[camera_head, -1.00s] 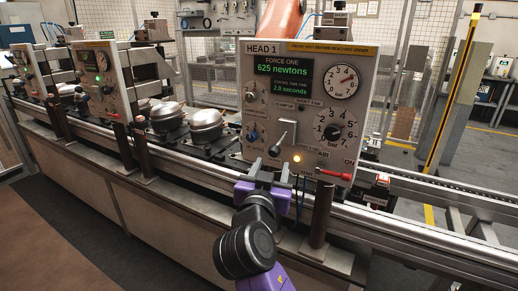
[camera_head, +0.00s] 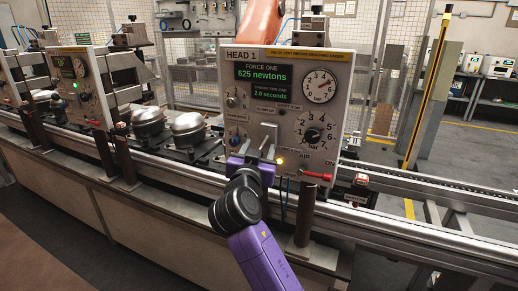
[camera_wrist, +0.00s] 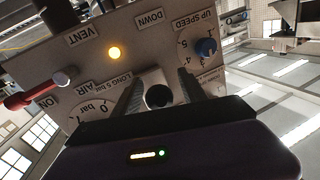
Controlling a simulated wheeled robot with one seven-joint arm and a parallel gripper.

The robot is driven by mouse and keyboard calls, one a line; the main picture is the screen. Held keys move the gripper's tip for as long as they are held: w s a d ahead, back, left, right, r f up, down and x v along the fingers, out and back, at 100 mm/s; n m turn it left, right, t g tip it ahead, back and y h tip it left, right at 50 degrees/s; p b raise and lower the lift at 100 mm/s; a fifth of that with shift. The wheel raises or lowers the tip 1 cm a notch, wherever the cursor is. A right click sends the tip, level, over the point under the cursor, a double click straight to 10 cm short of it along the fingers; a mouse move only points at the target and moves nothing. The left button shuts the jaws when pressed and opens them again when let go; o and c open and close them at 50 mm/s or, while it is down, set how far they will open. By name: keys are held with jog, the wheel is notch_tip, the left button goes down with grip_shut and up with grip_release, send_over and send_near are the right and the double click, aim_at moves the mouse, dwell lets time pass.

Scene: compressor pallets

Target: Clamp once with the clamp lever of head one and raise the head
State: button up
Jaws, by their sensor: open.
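The head one panel (camera_head: 342,95) faces me in the head view, with "625 newtons" and "2.0 seconds" on its green displays. My gripper (camera_head: 257,152) is at the panel's lower left, in front of the clamp lever. In the wrist view, my gripper (camera_wrist: 158,92) is open. The black ball knob of the clamp lever (camera_wrist: 158,97) sits between the two fingers, and I cannot tell whether either touches it. In the head view the gripper largely hides the lever. An amber lamp (camera_head: 280,161) glows to the right of the gripper.
A red-handled air valve (camera_head: 317,177) sticks out at the panel's lower right. A dial knob (camera_head: 314,135) and gauge (camera_head: 320,87) are above it. Silver compressors (camera_head: 188,128) stand on the line to the left. A conveyor rail (camera_head: 420,228) runs across the front.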

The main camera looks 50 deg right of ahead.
grip_shut()
dwell(1.4)
